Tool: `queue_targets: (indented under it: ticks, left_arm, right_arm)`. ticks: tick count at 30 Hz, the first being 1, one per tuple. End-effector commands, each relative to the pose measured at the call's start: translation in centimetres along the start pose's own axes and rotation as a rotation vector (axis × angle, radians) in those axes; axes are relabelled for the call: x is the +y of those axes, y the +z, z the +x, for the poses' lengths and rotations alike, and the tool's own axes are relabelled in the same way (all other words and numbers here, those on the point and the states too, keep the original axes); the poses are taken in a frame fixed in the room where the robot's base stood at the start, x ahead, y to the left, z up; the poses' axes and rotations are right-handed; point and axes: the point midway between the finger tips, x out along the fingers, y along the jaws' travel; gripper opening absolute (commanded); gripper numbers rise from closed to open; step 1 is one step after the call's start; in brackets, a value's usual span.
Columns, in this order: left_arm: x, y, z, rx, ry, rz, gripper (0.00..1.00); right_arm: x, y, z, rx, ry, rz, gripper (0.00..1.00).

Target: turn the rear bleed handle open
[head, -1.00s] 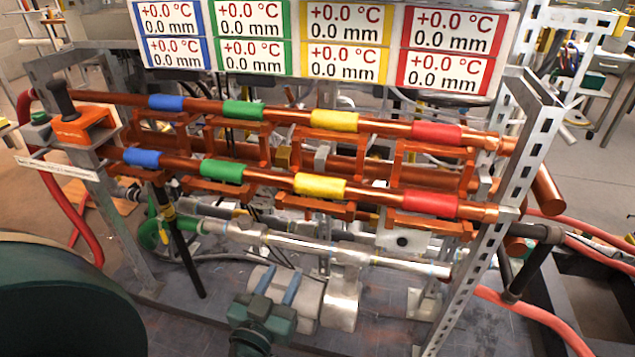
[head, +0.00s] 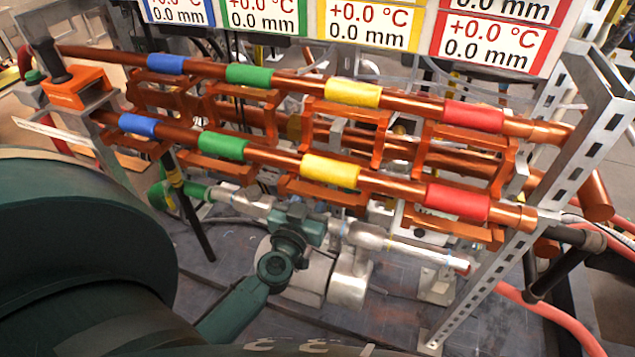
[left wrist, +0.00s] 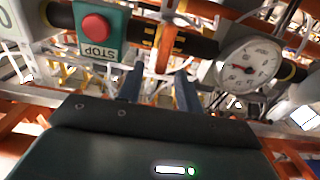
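No part is plainly marked as the rear bleed handle, so I cannot tell which one it is. A black upright handle (head: 49,62) stands on an orange body at the rig's left end in the head view. My left gripper (head: 308,212) is in front of the lower copper pipe's middle, near the silver pipe; its fingers are hard to make out there. In the left wrist view its two blue-grey fingers (left wrist: 158,90) are apart with nothing gripped. An orange upright piece (left wrist: 164,48) shows beyond the gap between them. My right gripper is not in view.
Copper pipes (head: 290,85) with coloured sleeves run across the rig. A slotted metal post (head: 585,150) stands at right. The left wrist view shows a red stop button (left wrist: 95,27) and a round gauge (left wrist: 249,66) on either side of the gap, close ahead.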

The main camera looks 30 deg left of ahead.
Motion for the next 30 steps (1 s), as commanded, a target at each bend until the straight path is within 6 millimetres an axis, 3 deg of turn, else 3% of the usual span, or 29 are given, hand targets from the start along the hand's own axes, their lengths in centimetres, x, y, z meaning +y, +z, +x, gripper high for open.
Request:
queue_targets:
  ticks: [3,7,18,30]
  left_arm:
    - [0.0,0.0,1.9,0.002,0.0,0.0,0.35]
    - [-0.1,0.0,3.1,0.001,-0.001,0.001,0.35]
    - [0.0,0.0,3.6,0.0,0.0,0.0,0.35]
    - [0.0,0.0,3.6,0.0,0.0,0.001,0.03]
  right_arm:
    - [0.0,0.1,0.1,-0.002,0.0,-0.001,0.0]
    - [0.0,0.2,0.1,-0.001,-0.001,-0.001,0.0]
    - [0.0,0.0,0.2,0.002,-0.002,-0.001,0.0]
    - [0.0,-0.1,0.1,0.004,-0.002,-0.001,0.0]
